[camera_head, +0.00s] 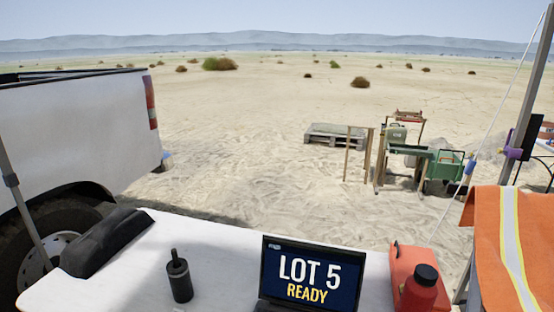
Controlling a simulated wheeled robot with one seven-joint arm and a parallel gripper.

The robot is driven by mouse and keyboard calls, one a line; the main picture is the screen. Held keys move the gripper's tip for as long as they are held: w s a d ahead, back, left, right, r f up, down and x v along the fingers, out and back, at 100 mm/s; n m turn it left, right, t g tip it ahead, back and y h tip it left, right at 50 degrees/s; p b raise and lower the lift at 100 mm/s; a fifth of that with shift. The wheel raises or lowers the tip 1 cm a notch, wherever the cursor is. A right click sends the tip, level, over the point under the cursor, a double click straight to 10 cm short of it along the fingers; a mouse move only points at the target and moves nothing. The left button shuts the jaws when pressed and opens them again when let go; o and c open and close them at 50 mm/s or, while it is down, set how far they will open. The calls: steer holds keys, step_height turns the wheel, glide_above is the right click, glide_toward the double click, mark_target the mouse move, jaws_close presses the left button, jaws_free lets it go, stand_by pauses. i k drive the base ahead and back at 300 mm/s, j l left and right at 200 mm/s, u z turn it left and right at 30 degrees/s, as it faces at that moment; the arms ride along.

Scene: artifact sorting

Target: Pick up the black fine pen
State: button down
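I cannot make out the black fine pen for certain. My gripper is not in view.
A laptop (311,276) showing "LOT 5 READY" stands on the table. An orange vest (487,235) hangs far right. A white truck (80,125) stands left.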

mark_target(174, 251)
steer(key=i+j+u, duration=0.25)
steer(key=j+u, duration=0.25)
steer(key=i+j+u, duration=0.25)
steer(key=u, duration=0.2)
steer(key=i, duration=0.1)
